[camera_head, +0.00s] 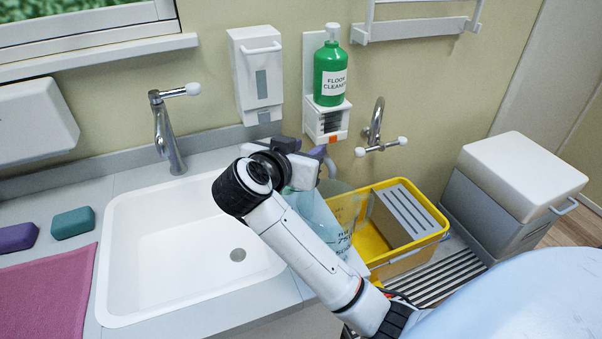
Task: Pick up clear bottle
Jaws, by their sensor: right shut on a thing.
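The clear bottle (325,218) is see-through and pale bluish, with dark printing on its side. It is between the sink and the yellow bucket, partly hidden behind my right arm. My right gripper (304,160) is at the bottle's upper end and is shut on it. The wrist hides most of the fingers and the bottle's top. I cannot tell whether the bottle's base touches anything below. My left gripper is not in view.
A white sink (165,265) is to the left. A yellow bucket (436,228) stands on a slatted grate (445,282) at the right, near a grey bin (502,222). A tap (375,130) and a green floor cleaner bottle (330,68) are on the wall behind.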

